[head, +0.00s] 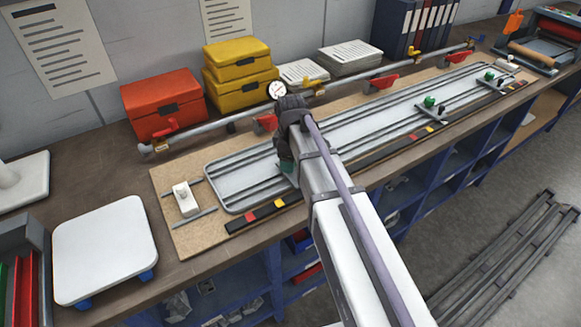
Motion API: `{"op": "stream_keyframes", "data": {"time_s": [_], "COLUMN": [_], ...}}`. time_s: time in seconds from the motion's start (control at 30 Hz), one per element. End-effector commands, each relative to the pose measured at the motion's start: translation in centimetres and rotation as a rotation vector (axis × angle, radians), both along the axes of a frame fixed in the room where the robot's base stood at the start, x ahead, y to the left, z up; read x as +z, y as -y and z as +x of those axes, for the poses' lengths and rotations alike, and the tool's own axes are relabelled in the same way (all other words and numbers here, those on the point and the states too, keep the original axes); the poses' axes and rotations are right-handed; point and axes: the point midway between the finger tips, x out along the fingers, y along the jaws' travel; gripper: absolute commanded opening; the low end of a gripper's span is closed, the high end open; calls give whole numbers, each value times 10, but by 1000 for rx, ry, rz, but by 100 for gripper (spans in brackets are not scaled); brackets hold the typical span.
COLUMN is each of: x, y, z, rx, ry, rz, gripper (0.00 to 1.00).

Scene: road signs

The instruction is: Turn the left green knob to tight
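My gripper (285,151) points down over the left part of the grey ribbed plate (235,180). Its fingers are dark and mostly hidden by my arm, so I cannot tell whether they are open or shut. A bit of green (287,166) shows right at the fingertips, likely the left green knob, mostly hidden. A middle green knob (429,101) and a right green knob (489,76) stand on the same plate, clear of my gripper. Red and yellow marks (265,210) sit on a black strip along the front edge below the left knob's place.
A grey pipe (210,126) with red-handled valves and a round gauge (277,90) runs behind the plate. An orange box (162,103) and yellow boxes (240,75) stand behind it. A white block (185,198) and a white scale (104,248) are at left.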

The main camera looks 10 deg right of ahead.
Motion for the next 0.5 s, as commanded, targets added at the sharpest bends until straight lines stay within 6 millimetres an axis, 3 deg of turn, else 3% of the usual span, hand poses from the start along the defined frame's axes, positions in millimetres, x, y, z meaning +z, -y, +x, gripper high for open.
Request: {"op": "stream_keyframes", "data": {"time_s": [0.17, 0.5], "x": [2, 2], "y": [0, 0], "z": [0, 0], "rx": [0, 0], "ry": [0, 0], "rz": [0, 0], "gripper": [69, 38]}}
